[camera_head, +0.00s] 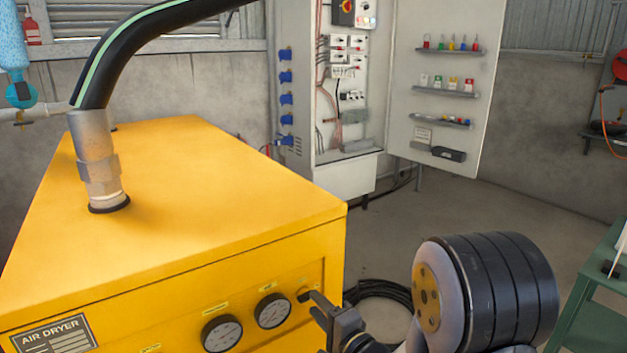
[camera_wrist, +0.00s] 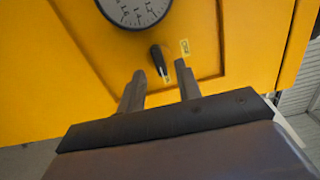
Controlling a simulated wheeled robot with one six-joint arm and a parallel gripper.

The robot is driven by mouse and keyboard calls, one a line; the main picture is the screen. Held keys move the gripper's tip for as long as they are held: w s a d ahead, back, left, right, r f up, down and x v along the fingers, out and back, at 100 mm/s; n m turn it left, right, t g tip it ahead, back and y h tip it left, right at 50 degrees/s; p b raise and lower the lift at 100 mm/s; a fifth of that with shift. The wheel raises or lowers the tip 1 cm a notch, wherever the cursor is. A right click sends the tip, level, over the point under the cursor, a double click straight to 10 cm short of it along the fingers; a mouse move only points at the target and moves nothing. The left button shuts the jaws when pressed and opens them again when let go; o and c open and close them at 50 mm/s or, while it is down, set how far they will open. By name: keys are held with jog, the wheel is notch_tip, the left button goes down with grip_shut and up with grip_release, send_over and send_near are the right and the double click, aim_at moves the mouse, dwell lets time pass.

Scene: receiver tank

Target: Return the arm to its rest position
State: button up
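My gripper (camera_wrist: 160,68) is in front of the yellow air dryer's (camera_head: 200,210) front panel. In the wrist view its two fingers stand apart, with nothing clamped between them. A small black switch lever (camera_wrist: 157,58) on the panel lies just beyond the gap between the fingertips. I cannot tell whether a finger touches it. In the head view my gripper (camera_head: 317,301) reaches the panel's right end from the right, beside the switch, which its fingers partly hide. My arm comes in from the lower right.
Two round gauges, a left one (camera_head: 222,333) and a right one (camera_head: 272,310), sit left of the switch. A black hose (camera_head: 120,50) rises from the dryer's top. An open electrical cabinet (camera_head: 340,100) stands behind. A green bench (camera_head: 598,290) is at right. Coiled cable (camera_head: 380,292) lies on the floor.

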jog(key=x, duration=0.3)
jog(key=shift+s, duration=0.1)
jog(key=shift+d, duration=0.1)
